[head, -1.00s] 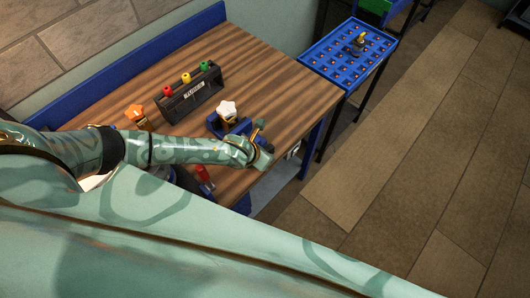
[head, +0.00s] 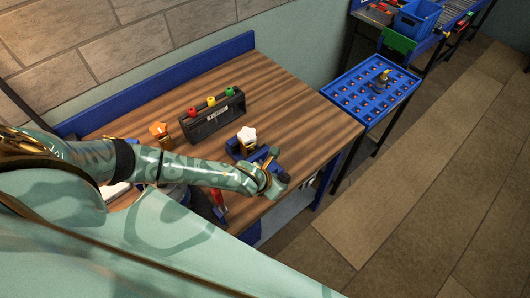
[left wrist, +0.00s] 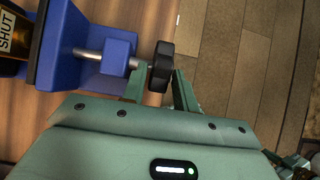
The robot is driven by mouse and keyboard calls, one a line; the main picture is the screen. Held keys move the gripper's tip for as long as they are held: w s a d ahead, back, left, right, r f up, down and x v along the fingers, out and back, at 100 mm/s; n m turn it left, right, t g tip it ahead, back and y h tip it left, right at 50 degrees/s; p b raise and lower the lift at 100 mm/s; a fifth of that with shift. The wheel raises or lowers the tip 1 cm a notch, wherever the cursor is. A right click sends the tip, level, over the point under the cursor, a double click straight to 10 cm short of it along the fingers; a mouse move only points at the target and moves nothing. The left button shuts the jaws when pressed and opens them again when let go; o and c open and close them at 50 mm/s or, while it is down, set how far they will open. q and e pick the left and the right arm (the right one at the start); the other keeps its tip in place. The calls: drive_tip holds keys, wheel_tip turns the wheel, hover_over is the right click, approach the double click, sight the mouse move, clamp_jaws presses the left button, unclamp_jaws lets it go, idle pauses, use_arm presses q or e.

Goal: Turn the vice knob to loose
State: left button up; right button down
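The blue vice (head: 234,148) stands near the right front of the wooden workbench (head: 300,118). In the head view my left gripper (head: 269,167) partly hides the vice's right side, and the knob cannot be made out.
A black box with red, yellow and green tops (head: 213,117) and an orange star-topped piece (head: 160,131) stand behind. A blue peg tray (head: 372,93) is at right.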

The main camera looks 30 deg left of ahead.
use_arm(q)
drive_tip(key=p+v, duration=0.2)
drive_tip(key=v, duration=1.2)
drive_tip(key=shift+w, duration=0.1)
